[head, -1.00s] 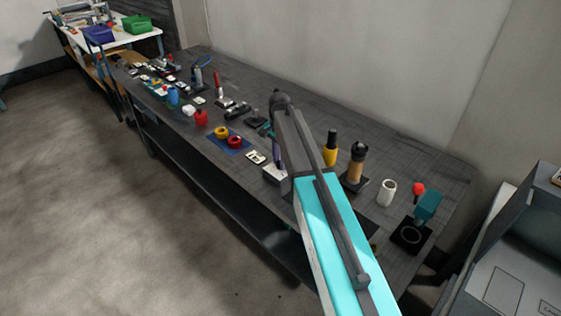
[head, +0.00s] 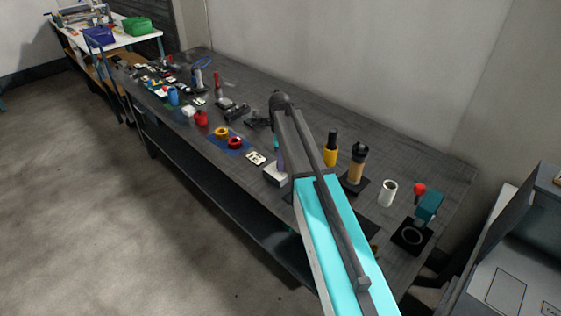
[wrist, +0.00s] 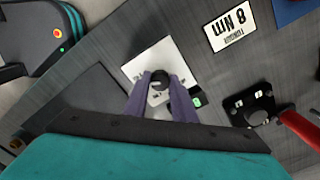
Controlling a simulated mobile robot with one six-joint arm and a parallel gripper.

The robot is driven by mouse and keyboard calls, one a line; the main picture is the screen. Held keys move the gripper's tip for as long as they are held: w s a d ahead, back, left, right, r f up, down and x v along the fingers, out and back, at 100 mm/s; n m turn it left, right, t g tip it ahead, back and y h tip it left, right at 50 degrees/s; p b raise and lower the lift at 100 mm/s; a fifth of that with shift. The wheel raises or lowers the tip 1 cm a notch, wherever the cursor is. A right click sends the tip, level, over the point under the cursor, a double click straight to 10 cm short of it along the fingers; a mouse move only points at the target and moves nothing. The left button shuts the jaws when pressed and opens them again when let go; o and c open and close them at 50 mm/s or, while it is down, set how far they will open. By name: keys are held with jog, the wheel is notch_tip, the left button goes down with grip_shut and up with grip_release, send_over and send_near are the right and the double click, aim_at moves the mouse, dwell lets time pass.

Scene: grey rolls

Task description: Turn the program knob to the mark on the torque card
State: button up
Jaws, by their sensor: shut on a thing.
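The torque card (wrist: 229,25) is white and lies flat on the bench. It appears upside down in the wrist view and seems to read 8 NM; it is also in the head view (head: 256,158). A white box (wrist: 140,66) with a small green display (wrist: 197,101) carries the dark round program knob (wrist: 160,76). My gripper (wrist: 160,84) is above the box, its purple-grey fingers shut on the knob. The fingers hide part of the knob, and I cannot read its pointer or marks. In the head view the box (head: 276,174) is partly behind my arm.
A black device with a red handle (wrist: 299,128) lies to the right in the wrist view. In the head view, red and yellow rolls sit on a blue mat (head: 238,149) left of the card.

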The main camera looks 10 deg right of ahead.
jog(key=shift+w+r, duration=0.15)
jog(key=shift+w, duration=0.05)
jog(key=o, duration=1.1)
jog(key=shift+s, duration=0.1)
jog(key=shift+c, duration=0.2)
notch_tip(320, 180, up, 14)
jog(key=b, duration=0.3)
